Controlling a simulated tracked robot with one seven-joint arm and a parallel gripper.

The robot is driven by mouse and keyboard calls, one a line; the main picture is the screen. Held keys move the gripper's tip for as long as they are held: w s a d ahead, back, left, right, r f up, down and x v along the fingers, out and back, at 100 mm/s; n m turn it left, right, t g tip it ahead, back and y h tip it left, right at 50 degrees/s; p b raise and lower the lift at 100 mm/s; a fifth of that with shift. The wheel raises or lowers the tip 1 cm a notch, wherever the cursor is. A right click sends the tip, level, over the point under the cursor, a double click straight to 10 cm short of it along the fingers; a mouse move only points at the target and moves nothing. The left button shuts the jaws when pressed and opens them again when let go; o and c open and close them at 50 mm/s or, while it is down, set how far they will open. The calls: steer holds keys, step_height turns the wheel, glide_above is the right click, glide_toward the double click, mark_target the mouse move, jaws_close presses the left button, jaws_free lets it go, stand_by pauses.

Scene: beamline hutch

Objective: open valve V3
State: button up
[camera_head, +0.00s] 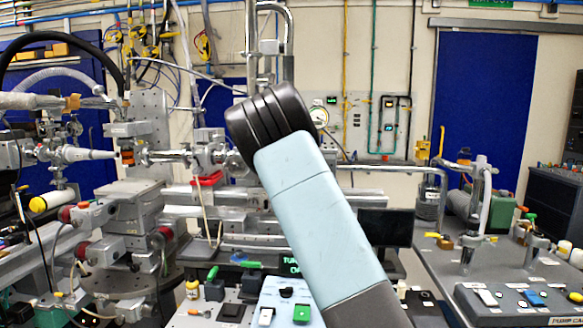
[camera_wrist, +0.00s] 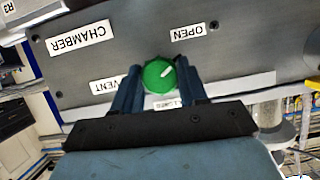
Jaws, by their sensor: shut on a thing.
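In the wrist view a round green knob (camera_wrist: 157,78) sits on a grey panel (camera_wrist: 130,52). A CHAMBER label (camera_wrist: 82,38) and a partly covered VENT label (camera_wrist: 108,84) are on the panel. A white label below the knob is mostly hidden, and I cannot read V3 there. In the head view my arm hides the gripper and the knob.
In the head view, beamline pipes and stages (camera_head: 120,205) crowd the left. A bench with a pump cart label (camera_head: 568,320) and small switches stands at the right. A control box with green and black knobs (camera_head: 280,300) is at the bottom, close to my arm.

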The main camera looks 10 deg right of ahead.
stand_by(0.3)
steer(key=o, duration=1)
steer(key=shift+w, duration=0.1)
steer(key=shift+o, duration=0.2)
steer(key=v, duration=1.3)
steer(key=shift+s, duration=0.4)
